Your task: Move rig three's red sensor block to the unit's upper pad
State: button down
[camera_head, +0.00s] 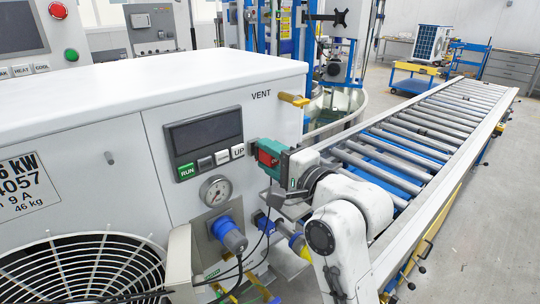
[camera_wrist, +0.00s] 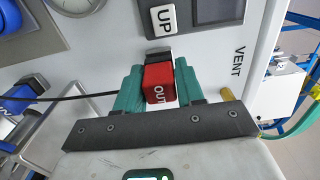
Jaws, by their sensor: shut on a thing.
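The red sensor block (camera_wrist: 159,85), marked OUT, is between the two teal fingers of my gripper (camera_wrist: 156,88) in the wrist view. My gripper is shut on it. In the head view the red block (camera_head: 270,149) shows partly between the fingers, at the right part of the white unit's front (camera_head: 150,130), just right of the UP label (camera_head: 237,151). A dark piece (camera_wrist: 158,54) shows behind the block, below the UP label in the wrist view. I cannot tell whether it is a pad or whether the block touches it. A black cable runs left from the block.
A gauge (camera_head: 214,190), a blue plug (camera_head: 230,236) and hanging cables are below the block. A brass fitting (camera_head: 294,100) sticks out near VENT. A roller conveyor (camera_head: 420,130) runs along the right, beside my arm. Floor is free right of it.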

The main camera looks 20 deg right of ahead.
jog(key=shift+w+a, duration=0.1)
jog(key=shift+w, duration=0.35)
jog(key=c, duration=0.6)
grip_release()
jog(key=v, duration=1)
jog(key=shift+s+b, duration=0.35)
jog(key=shift+b, duration=0.05)
jog(key=s+d+f+n+g+h, duration=0.1)
jog(key=s+f+n+g+h, duration=0.2)
jog(key=f, duration=0.9)
jog(key=s+d+f+n+g, duration=0.1)
jog(key=s+f+n+g, duration=0.3)
jog(key=f, duration=0.8)
jog(key=s+d+f+n+g+h, duration=0.1)
jog(key=s+f+n+g, duration=0.2)
jog(key=s+f, duration=0.4)
jog(key=s+d+f+n+g+h, duration=0.1)
jog(key=s+f+n+g, duration=0.3)
jog(key=s, duration=1.1)
notch_tip(320, 180, down, 4)
jog(key=shift+d+r+g+h, duration=0.15)
jog(key=shift+d+g+h, duration=0.3)
jog(key=shift+g, duration=0.65)
